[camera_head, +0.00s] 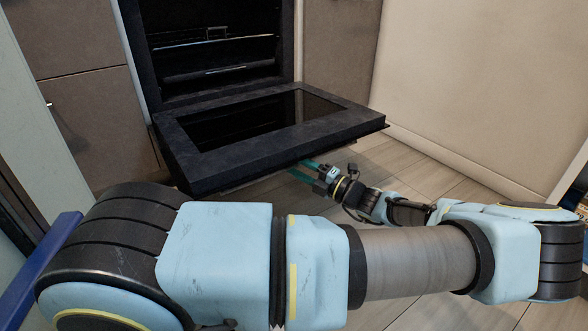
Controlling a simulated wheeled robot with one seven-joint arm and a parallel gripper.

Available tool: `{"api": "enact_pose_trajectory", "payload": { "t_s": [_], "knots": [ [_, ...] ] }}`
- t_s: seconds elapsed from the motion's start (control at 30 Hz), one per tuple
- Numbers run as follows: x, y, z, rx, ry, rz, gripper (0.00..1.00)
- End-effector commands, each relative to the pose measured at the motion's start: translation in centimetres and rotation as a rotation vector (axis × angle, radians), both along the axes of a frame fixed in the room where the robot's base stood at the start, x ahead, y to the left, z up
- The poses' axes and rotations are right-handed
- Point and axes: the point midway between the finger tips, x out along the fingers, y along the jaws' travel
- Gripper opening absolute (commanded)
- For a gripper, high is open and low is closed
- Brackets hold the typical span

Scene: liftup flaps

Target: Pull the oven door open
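The black oven (212,45) is built into the cabinets at the upper left, and its dark cavity with racks shows. The oven door (262,147) is hinged down and stands wide open, close to horizontal, with its glass panel (250,115) facing up. My gripper (303,170) is at the front edge of the door, with its teal fingers reaching to or under that edge. The fingertips are partly hidden by the door, so I cannot tell whether they touch it or hold the handle. The handle is not visible.
Brown cabinet fronts (95,120) flank the oven on the left, and another cabinet panel (335,50) is on the right. A beige wall (480,80) closes the right side. Wooden floor (440,172) is clear between the door and the wall. My arm crosses the foreground.

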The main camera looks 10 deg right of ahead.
Motion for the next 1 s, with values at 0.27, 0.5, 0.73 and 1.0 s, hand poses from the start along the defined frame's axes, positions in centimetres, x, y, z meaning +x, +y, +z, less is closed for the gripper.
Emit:
{"api": "enact_pose_trajectory", "payload": {
  "t_s": [0.27, 0.5, 0.73, 1.0],
  "knots": [
    [0.08, 0.08, 0.05, 0.000, 0.000, 0.000, 0.48],
    [0.06, 0.07, 0.03, 0.000, 0.000, 0.000, 0.21],
    [0.06, 0.07, 0.02, 0.000, 0.000, 0.000, 0.00],
    [0.05, 0.05, 0.00, -0.001, 0.001, 0.000, 0.00]
  ]
}}
